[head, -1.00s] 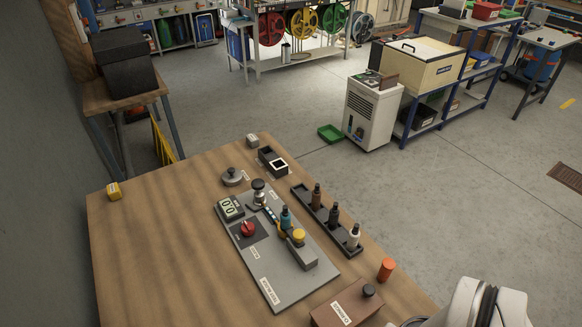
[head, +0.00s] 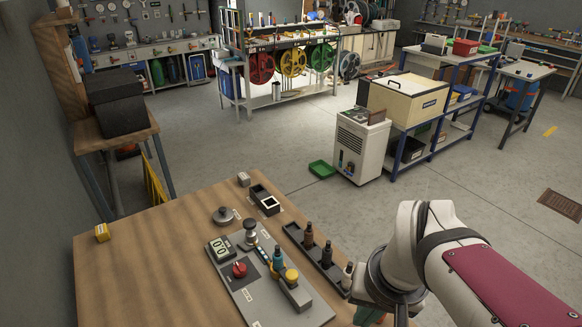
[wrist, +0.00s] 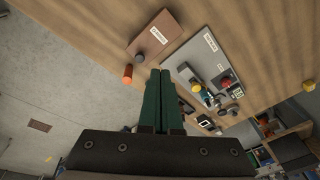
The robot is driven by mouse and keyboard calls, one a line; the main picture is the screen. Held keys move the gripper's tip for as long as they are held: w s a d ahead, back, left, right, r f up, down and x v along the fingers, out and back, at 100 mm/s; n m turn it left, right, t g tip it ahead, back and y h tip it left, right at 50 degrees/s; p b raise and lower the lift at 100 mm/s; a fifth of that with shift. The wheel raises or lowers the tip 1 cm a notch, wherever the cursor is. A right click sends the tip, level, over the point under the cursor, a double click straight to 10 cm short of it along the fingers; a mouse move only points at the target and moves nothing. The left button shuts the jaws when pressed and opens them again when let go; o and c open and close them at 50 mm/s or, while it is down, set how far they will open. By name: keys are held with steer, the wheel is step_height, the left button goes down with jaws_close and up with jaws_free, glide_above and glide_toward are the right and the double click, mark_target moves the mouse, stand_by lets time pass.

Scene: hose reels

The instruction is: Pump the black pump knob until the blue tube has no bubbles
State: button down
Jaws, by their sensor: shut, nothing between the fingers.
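A dark round knob (head: 250,226) tops a pale post at the back of the grey panel (head: 262,300); it looks like the pump knob. A short blue and white segmented tube (head: 262,247) runs from beside it toward a blue bottle (head: 278,258). Its bubbles are too small to make out clearly. My gripper's green fingers (wrist: 159,73) are shut and empty in the wrist view. They point toward the table, between the brown box and the grey panel, away from the knob. In the head view only a bit of green shows below my wrist.
The panel also carries a red dial (head: 239,269), a yellow knob (head: 291,275) and a display (head: 219,249). A black rack (head: 318,258) with several bottles stands right of it. An orange cylinder (wrist: 127,74) and brown box (wrist: 160,32) lie nearby.

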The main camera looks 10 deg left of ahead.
steer(key=w+a+n+t, duration=0.2)
steer(key=w+a+n, duration=0.25)
steer(key=w, duration=0.75)
steer(key=n+t+y, duration=0.3)
steer(key=n+t, duration=0.1)
steer(key=n, duration=0.7)
glide_above(251, 225)
steer(key=shift+m, duration=0.25)
step_height(251, 225, down, 5)
steer(key=shift+a+f, duration=0.1)
steer(key=shift+f, duration=0.1)
steer(key=shift+f, duration=0.1)
steer(key=shift+f, duration=4.35)
steer(key=shift+f, duration=0.4)
